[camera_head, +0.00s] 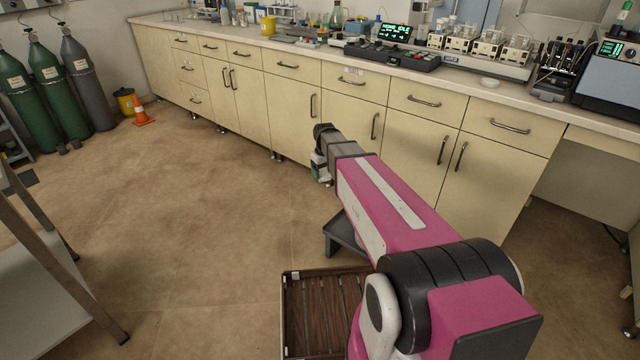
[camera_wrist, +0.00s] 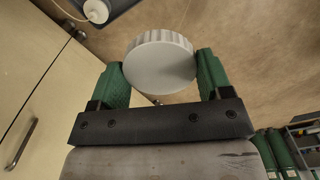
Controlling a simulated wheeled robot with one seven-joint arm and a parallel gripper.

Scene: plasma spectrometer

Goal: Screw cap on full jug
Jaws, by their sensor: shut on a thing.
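My gripper (camera_wrist: 161,75) has green fingers and is shut on a white round cap with a ribbed edge (camera_wrist: 160,64). The cap is held between the two fingers, its flat face toward the wrist camera. In the head view my gripper (camera_head: 321,167) is at the far end of my pink arm, in front of the cabinets, and is small and partly hidden. In the wrist view a white rounded thing, perhaps the jug (camera_wrist: 97,10), shows at the upper left, apart from the cap and cut off by the frame. The head view does not show it clearly.
A dark grey stool (camera_head: 345,235) stands below my arm, partly hidden by it. A slatted wooden crate (camera_head: 283,318) is on the floor in front. A bench (camera_head: 270,42) with instruments runs along the wall. Floor to the left is clear, before a metal table (camera_head: 92,300).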

